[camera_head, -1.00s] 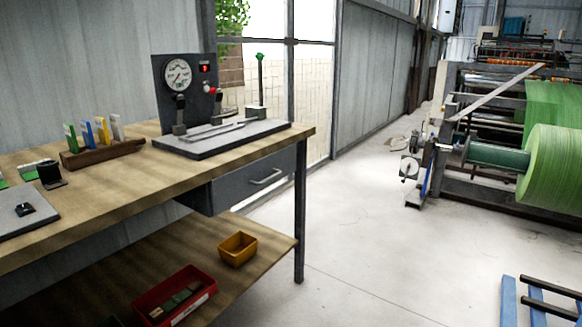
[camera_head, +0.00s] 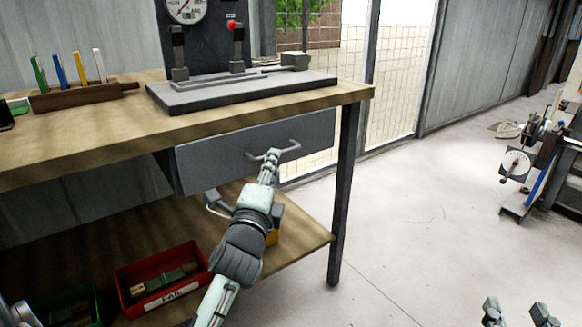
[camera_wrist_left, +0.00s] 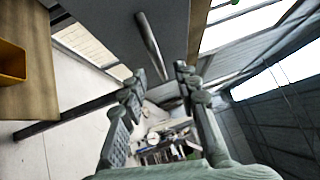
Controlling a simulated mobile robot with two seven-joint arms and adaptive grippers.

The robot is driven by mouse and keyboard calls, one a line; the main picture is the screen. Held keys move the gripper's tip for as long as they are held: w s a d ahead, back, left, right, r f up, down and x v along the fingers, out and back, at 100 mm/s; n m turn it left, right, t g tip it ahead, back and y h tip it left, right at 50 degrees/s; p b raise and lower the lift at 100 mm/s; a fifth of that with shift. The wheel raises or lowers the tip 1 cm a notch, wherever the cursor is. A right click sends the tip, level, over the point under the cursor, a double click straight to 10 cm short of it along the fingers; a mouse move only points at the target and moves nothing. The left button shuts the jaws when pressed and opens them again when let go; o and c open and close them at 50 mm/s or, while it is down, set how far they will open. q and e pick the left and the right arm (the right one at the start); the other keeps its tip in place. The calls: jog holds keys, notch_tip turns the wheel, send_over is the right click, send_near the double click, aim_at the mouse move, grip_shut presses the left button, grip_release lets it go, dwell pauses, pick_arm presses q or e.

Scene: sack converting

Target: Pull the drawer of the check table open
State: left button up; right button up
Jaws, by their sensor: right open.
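The check table's grey drawer (camera_head: 215,158) hangs under the wooden top and looks closed. Its bar handle (camera_head: 288,148) is on the drawer front. My left gripper (camera_head: 268,158) is at the handle in the head view, its fingertips overlapping the handle's left part. In the left wrist view the fingers (camera_wrist_left: 157,76) are spread apart, and the handle (camera_wrist_left: 150,45) shows beyond and between the fingertips; I cannot tell whether they touch it. My right gripper (camera_head: 515,314) is open and empty at the bottom right edge, over the floor.
The check table (camera_head: 130,132) carries a gauge stand (camera_head: 190,40) and a marker rack (camera_head: 80,96). Its lower shelf holds a red bin (camera_head: 140,268) and a yellow bin (camera_head: 272,237), partly behind my left arm. The floor (camera_head: 420,230) right of the table leg is clear.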

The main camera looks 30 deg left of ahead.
pick_arm(q)
jog(key=x, duration=0.5)
jog(key=shift+w, duration=0.35)
grip_shut()
jog(key=shift+f, duration=0.1)
